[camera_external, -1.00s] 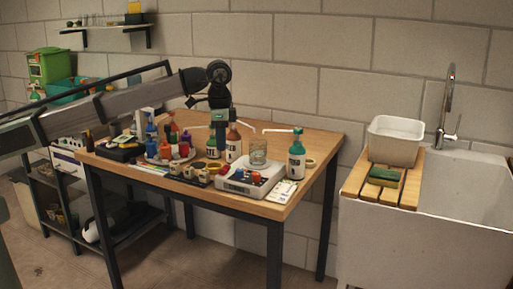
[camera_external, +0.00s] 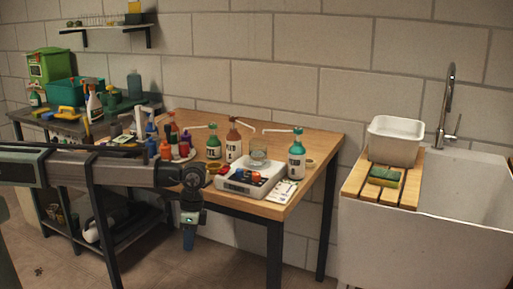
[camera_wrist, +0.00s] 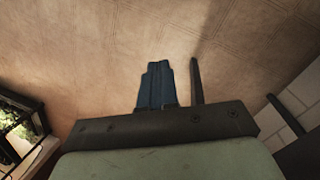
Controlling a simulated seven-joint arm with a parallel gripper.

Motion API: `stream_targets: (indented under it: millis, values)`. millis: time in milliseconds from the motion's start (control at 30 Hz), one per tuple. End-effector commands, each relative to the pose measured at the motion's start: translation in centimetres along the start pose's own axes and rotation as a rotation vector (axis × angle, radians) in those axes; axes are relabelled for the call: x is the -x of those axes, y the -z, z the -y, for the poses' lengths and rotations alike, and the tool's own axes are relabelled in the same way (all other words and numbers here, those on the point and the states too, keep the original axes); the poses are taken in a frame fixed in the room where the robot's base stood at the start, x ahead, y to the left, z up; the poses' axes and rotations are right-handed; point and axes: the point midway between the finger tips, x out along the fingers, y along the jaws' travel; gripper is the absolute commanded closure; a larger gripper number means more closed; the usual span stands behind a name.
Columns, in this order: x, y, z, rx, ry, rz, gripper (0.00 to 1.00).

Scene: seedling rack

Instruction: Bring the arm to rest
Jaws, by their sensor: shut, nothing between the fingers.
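My gripper (camera_external: 188,240) hangs pointing down in front of the wooden table's (camera_external: 318,146) front edge, left of its near corner. Its blue fingers (camera_wrist: 156,84) are together and empty in the wrist view, over bare brown floor. My arm reaches in from the left across the front of the table and hides part of its left side.
At right is a sink (camera_external: 470,190) with a slatted wooden board (camera_external: 408,190), white tub (camera_external: 394,140) and sponge (camera_external: 385,176). The floor below my gripper is clear.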

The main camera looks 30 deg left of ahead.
Motion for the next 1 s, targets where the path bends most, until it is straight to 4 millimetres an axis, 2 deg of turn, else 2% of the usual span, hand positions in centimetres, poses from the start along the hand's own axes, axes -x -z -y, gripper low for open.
stream_targets:
  millis: [33,167,267,400,567,700,900,1000]
  values:
    - [-2.4,-1.6,-0.1,0.008,-0.01,0.016,1.0]
    - [-7.1,-4.4,1.1,0.051,-0.029,0.045,1.0]
    - [-10.3,-6.7,3.5,0.099,-0.039,0.065,1.0]
    - [-14.2,-10.5,9.1,0.192,-0.046,0.089,1.0]
    - [-17.5,-15.0,15.0,0.293,-0.051,0.112,1.0]
    - [-20.2,-19.4,19.4,0.379,-0.056,0.133,1.0]
    - [-23.9,-26.3,24.3,0.497,-0.071,0.165,1.0]
    - [-25.5,-29.9,26.1,0.555,-0.081,0.182,1.0]
